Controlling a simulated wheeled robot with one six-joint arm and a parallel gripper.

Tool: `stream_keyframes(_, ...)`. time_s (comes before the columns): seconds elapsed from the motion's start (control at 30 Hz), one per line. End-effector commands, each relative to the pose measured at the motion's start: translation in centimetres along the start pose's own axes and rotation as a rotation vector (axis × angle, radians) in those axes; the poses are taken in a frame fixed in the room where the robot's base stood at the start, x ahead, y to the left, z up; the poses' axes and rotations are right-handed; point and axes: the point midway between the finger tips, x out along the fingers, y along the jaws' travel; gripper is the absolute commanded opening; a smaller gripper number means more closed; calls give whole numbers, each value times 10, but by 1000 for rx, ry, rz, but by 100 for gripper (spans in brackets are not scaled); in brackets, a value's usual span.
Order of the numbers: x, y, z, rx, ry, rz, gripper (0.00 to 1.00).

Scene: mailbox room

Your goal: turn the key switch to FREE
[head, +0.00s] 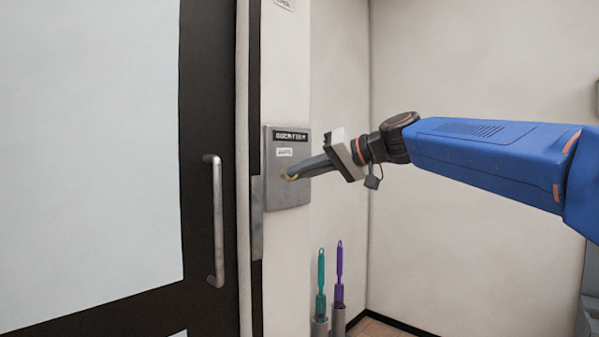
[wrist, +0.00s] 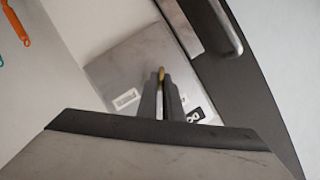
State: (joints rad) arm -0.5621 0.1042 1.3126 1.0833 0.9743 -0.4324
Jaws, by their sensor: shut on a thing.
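The grey key switch plate (head: 289,193) is on the white wall strip to the right of the door. It has a dark label strip at its top and a small white label below; I cannot read a FREE mark. My gripper (head: 288,176) reaches it from the right, its fingertips at the yellow brass key (head: 285,176). In the wrist view the plate (wrist: 120,75) looks tilted. There the gripper (wrist: 161,92) is shut on the key (wrist: 161,75), which shows between the fingertips. The key's turn angle is hard to tell, and the fingers hide part of the plate.
A dark-framed door (head: 210,80) with a vertical metal handle (head: 217,220) stands just left of the plate. Below, a teal brush (head: 321,280) and a purple brush (head: 339,275) stand in holders by the wall. The wall to the right is bare.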

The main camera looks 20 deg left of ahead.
Motion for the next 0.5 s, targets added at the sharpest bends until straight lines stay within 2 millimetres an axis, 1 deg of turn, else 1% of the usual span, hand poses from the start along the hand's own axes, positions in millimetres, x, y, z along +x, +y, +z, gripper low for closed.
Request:
stream_keyframes(0.03,0,2,0,42,-1,-15,0)
stream_keyframes(0.5,1,7,2,454,-2,-186,0)
